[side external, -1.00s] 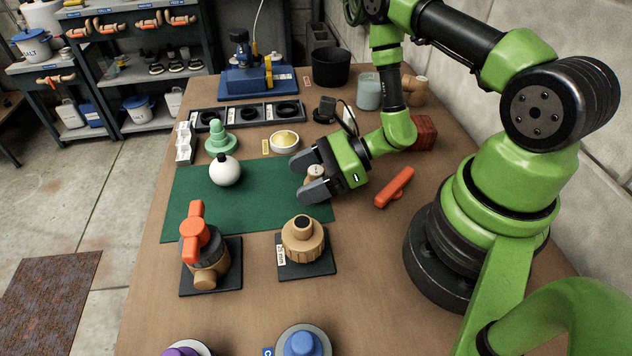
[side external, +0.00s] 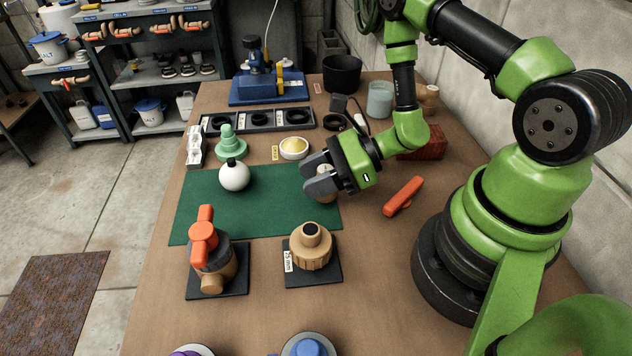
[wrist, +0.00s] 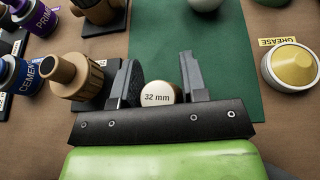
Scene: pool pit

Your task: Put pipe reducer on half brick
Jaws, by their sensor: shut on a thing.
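The pipe reducer, a small tan fitting with a pale round end marked "32 mm" (wrist: 158,94), sits between the fingers of my gripper (wrist: 160,80). In the side external view my gripper (side external: 321,176) is shut on the pipe reducer (side external: 326,169), at the right part of the green mat. The fingers hide part of it. The half brick (side external: 424,144), red, lies on the bench to the right of my gripper, partly hidden behind my forearm.
An orange tool (side external: 403,196) lies right of the mat (side external: 270,215). A white ball-shaped float (side external: 234,176) and a grease bowl (side external: 294,149) stand near my gripper. Tan fittings on black plates (side external: 311,247) stand in front. A glass jar (side external: 380,100) stands beyond the brick.

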